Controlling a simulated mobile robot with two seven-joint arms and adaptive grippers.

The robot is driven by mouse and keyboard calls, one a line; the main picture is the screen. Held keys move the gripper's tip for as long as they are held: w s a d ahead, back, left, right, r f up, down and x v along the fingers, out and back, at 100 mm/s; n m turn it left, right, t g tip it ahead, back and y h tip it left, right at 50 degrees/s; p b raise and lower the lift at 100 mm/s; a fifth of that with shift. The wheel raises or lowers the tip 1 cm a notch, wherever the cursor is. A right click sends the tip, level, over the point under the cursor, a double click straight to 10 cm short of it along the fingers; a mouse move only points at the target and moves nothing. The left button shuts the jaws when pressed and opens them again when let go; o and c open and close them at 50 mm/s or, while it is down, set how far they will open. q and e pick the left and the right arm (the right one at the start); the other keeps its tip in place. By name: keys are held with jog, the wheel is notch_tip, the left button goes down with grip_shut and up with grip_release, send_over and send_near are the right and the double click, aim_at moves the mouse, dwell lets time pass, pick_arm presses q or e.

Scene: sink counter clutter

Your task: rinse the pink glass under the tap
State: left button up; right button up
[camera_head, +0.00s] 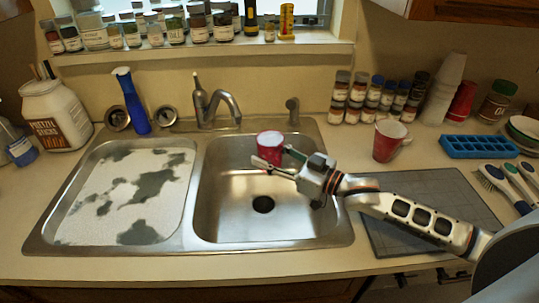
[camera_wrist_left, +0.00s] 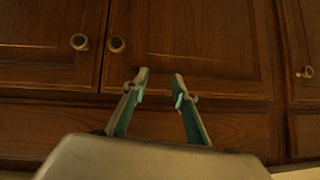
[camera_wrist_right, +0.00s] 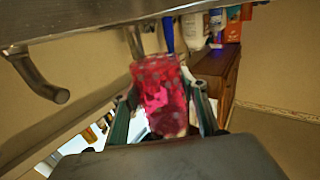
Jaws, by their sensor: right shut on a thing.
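The pink glass (camera_head: 269,155) is held over the right sink basin (camera_head: 225,205), near its back edge, with its pale opening facing up. My right gripper (camera_head: 281,157) is shut on it; the right wrist view shows the glass (camera_wrist_right: 160,95) between both fingers (camera_wrist_right: 163,106). The tap (camera_head: 213,106) stands behind the sink, and its spout end is left of the glass, apart from it. The tap also shows in the right wrist view (camera_wrist_right: 38,78). No water stream is visible. My left gripper (camera_wrist_left: 159,77) is open and empty before wooden cabinet doors, outside the head view.
The left basin (camera_head: 90,220) looks filled with pale, patchy foam. A blue bottle (camera_head: 132,105) stands behind it. A grey mat (camera_head: 465,190) lies under my right arm.

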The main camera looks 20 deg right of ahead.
jog(key=n, duration=0.2)
jog(key=w+d+r+n, duration=0.1)
jog(key=n, duration=0.2)
jog(key=shift+w+d+r+n, duration=0.3)
jog(key=shift+d+r, duration=0.05)
jog(key=n+b, duration=0.1)
jog(key=n, duration=0.2)
jog(key=n+b, duration=0.1)
jog(key=n, duration=0.3)
jog(key=f+n+b, duration=0.1)
jog(key=n, duration=0.3)
jog(key=shift+w+d, duration=0.1)
jog(key=shift+d, duration=0.15)
jog(key=shift+a+r+n, duration=0.2)
jog(key=shift+a+n, duration=0.05)
jog(key=shift+n, duration=0.95)
pick_arm(q)
jog(key=shift+w+d+h, duration=0.2)
jog(key=shift+w+d, duration=0.15)
jog(key=shift+d, duration=0.2)
jog(key=shift+w+d+h, duration=0.2)
jog(key=shift+w+d, duration=0.1)
jog(key=shift+d, duration=0.2)
jog(key=shift+f, duration=0.1)
pick_arm(e)
jog(key=shift+d+f, duration=0.1)
